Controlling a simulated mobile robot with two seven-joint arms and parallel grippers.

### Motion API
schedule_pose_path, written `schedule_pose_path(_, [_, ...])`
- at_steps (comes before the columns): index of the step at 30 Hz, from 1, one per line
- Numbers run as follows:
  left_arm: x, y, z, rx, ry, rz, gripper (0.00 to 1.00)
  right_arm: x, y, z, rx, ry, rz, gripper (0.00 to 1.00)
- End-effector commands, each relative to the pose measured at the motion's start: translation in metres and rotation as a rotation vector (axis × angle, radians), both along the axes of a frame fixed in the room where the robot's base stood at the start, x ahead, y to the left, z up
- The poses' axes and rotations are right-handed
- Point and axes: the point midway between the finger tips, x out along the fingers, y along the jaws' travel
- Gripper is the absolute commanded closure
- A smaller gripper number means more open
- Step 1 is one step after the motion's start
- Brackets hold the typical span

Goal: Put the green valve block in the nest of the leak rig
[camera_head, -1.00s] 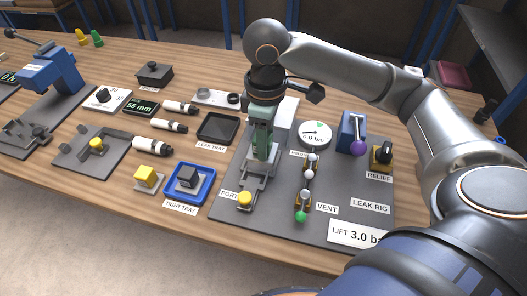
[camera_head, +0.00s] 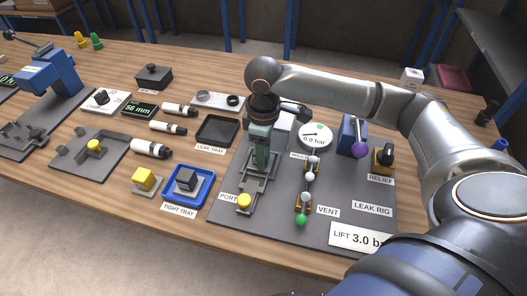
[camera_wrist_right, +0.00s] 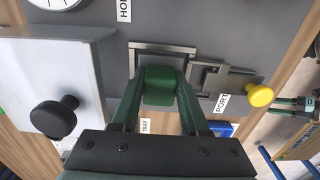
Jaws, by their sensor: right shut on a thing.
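The green valve block (camera_wrist_right: 160,88) is between the fingers of my right gripper (camera_head: 261,163), which is shut on it and points down. In the head view the block and the green fingers are hard to tell apart. The nest (camera_head: 256,181) is a grey metal frame on the leak rig plate (camera_head: 345,222). In the right wrist view the nest's bracket (camera_wrist_right: 165,47) shows just beyond the block. The block is over or within the nest; I cannot tell whether it touches the bottom.
A yellow port knob (camera_head: 244,201) stands in front of the nest. The gauge (camera_head: 315,136), the vent valve with green ball (camera_head: 301,219) and the purple-knobbed lever (camera_head: 360,150) stand to the right. The leak tray (camera_head: 217,130) and blue tight tray (camera_head: 204,190) lie to the left.

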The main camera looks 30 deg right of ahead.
Motion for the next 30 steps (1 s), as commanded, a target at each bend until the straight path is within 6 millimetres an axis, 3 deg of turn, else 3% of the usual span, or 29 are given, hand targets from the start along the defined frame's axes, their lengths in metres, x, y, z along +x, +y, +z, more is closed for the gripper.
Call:
schedule_pose_path(2, [0.0,0.0,0.003,0.0,-0.001,0.0,0.41,0.0,0.0,-0.001,0.001,0.001,0.0,1.0])
schedule_pose_path(3, [0.0,0.0,0.002,0.001,-0.001,-0.001,0.41,0.0,0.0,-0.003,0.002,0.001,0.0,0.53])
schedule_pose_path(10, [0.001,0.0,0.002,0.0,-0.002,-0.001,0.41,0.0,0.0,-0.002,0.001,0.001,0.0,0.27])
schedule_pose_path(20, [0.001,0.0,-0.001,0.0,-0.002,-0.001,0.41,0.0,0.0,0.0,0.0,-0.001,0.0,0.25])
schedule_pose_path(26, [0.001,0.0,0.005,0.001,-0.001,-0.001,0.41,0.001,0.001,0.032,0.002,-0.005,0.0,0.25])
schedule_pose_path(30, [0.001,0.0,0.009,0.001,-0.001,-0.001,0.41,0.001,0.001,0.064,0.002,-0.004,0.0,0.25])
